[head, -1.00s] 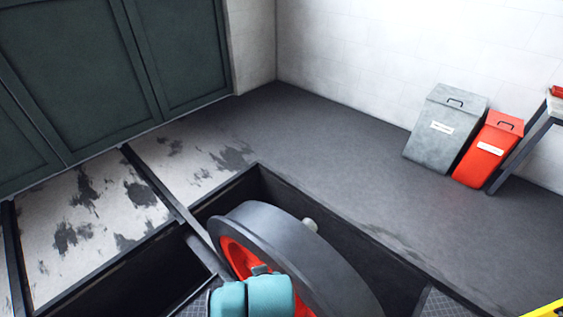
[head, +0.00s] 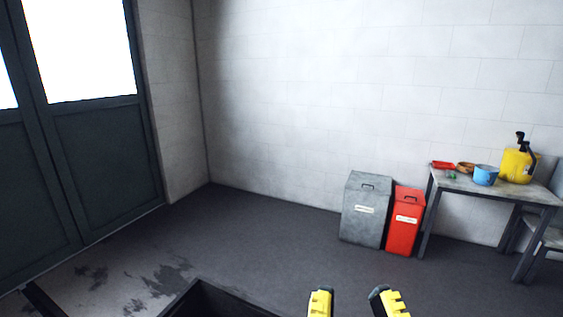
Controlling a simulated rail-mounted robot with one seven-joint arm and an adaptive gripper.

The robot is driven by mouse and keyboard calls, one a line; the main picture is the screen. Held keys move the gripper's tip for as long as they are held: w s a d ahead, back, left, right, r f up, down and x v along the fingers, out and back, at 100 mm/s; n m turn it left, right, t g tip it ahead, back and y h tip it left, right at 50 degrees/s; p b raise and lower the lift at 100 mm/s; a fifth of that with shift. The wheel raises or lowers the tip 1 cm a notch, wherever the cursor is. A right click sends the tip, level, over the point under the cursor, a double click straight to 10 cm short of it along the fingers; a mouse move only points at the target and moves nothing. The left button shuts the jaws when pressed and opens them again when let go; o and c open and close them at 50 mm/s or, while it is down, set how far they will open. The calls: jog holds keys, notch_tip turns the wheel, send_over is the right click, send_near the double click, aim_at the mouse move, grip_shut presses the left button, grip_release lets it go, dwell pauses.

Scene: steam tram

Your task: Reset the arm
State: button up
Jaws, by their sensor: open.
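My gripper (head: 349,303) shows at the bottom edge of the head view, right of the middle. Its two yellow-and-black fingertips point up and stand well apart. Nothing is between them; only dark floor shows in the gap. The rest of my arm is below the picture and hidden.
A grey lidded bin (head: 363,222) and a red lidded bin (head: 405,221) stand against the white wall. Right of them a table (head: 517,194) bears a red tray (head: 444,165), a brown bowl (head: 466,168), a blue pot (head: 485,176) and a yellow sprayer (head: 516,165). A dark pit (head: 215,302) opens at the bottom.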

notch_tip(320, 180, up, 28)
jog(key=p, duration=2.5)
